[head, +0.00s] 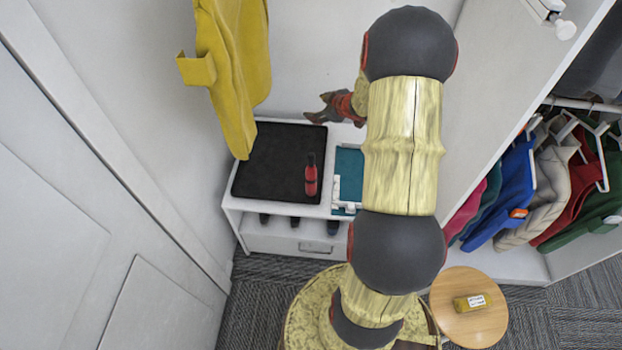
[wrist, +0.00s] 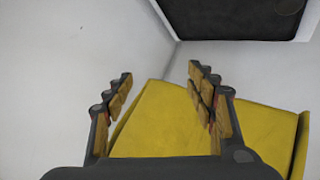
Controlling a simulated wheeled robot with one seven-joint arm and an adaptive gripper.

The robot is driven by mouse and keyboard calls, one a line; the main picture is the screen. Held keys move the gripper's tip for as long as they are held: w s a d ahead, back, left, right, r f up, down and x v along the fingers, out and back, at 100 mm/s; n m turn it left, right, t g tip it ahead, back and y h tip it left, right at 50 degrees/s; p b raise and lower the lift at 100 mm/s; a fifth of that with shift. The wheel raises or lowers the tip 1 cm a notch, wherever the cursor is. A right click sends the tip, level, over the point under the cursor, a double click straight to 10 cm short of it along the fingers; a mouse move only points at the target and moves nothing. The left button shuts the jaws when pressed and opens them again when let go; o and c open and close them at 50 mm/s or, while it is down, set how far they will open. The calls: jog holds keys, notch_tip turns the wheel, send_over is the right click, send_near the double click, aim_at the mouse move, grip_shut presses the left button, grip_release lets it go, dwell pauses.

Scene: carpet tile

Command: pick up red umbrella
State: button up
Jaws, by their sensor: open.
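The red umbrella (head: 311,176), a short folded one with dark ends, lies on the black mat (head: 262,155) on top of the white bench in the head view. In the wrist view the black mat (wrist: 235,18) shows at the top right, and no umbrella can be made out there. My gripper (head: 325,110) is above and behind the bench in the head view, partly hidden by my arm. In the wrist view my gripper (wrist: 160,85) is open with nothing between its fingers, and the yellow coat (wrist: 165,120) lies beyond and below them.
The yellow coat (head: 235,65) hangs left of and above the bench (head: 290,209). A teal item (head: 348,170) lies right of the mat. A round wooden stool (head: 468,325) holds a small yellow item (head: 471,302). Clothes (head: 515,200) hang at right. White walls enclose the left and back.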

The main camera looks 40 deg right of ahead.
jog(key=s+f+y, duration=0.2)
jog(key=s+f, duration=0.1)
jog(key=f, duration=0.3)
jog(key=s+f+y, duration=0.1)
jog(key=s+f, duration=0.2)
jog(key=f, duration=0.3)
jog(key=n+t+y+b, duration=0.1)
jog(key=t+y+b, duration=0.1)
jog(key=y, duration=0.3)
send_near(311, 168)
jog(key=w+f, duration=0.3)
jog(key=f, duration=0.1)
jog(key=shift+r+b+x, duration=0.15)
jog(key=shift+b+x, duration=0.2)
jog(key=shift+x, duration=0.85)
jog(key=shift+r+b+x, duration=0.2)
jog(key=shift+b+x, duration=0.2)
jog(key=shift+x, duration=0.8)
jog(key=shift+r+b+x, duration=0.15)
jog(key=shift+b+x, duration=0.2)
jog(key=shift+x, duration=0.8)
jog(key=shift+w+a, duration=0.1)
jog(key=shift+w, duration=0.1)
jog(key=shift+c, duration=0.8)
grip_shut()
